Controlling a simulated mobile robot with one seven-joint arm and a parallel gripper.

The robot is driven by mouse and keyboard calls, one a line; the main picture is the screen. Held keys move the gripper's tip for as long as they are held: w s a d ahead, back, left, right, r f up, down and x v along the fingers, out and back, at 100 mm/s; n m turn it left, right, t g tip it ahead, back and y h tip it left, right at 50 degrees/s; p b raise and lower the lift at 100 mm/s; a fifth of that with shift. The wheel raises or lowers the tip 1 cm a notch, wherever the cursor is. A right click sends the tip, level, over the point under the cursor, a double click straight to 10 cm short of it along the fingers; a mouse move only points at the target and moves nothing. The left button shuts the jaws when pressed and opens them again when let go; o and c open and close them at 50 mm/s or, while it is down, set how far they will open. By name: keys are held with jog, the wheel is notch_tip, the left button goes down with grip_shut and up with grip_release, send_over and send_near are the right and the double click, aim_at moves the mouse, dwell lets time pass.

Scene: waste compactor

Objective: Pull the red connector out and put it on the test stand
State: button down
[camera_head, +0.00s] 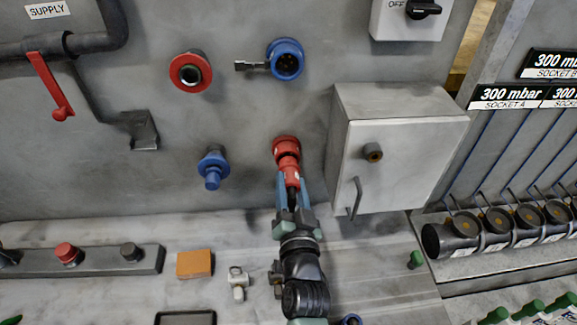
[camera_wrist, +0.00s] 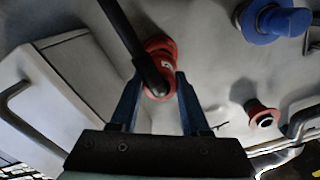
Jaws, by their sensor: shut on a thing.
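The red connector (camera_head: 288,157) points out from the grey wall panel, left of a grey cabinet. Its wide red end meets the wall, and I see no clear gap there. My gripper (camera_head: 291,182) reaches up from below, its blue fingers shut on the connector's narrower outer end. In the wrist view, the red connector (camera_wrist: 160,52) shows between the fingertips of my gripper (camera_wrist: 160,88). A black cable or rod crosses in front and partly hides the connector. I cannot tell which thing is the test stand.
A grey cabinet (camera_head: 403,150) with a handle stands close right of my gripper. A red socket (camera_head: 190,72), an open blue socket (camera_head: 286,60) and a blue connector (camera_head: 212,168) are on the wall. An orange block (camera_head: 194,263) lies on the bench. Labelled sockets (camera_head: 462,235) line the right.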

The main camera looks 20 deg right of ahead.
aim_at(293, 195)
jog(key=shift+b+v, duration=0.35)
jog(key=shift+v, duration=1.45)
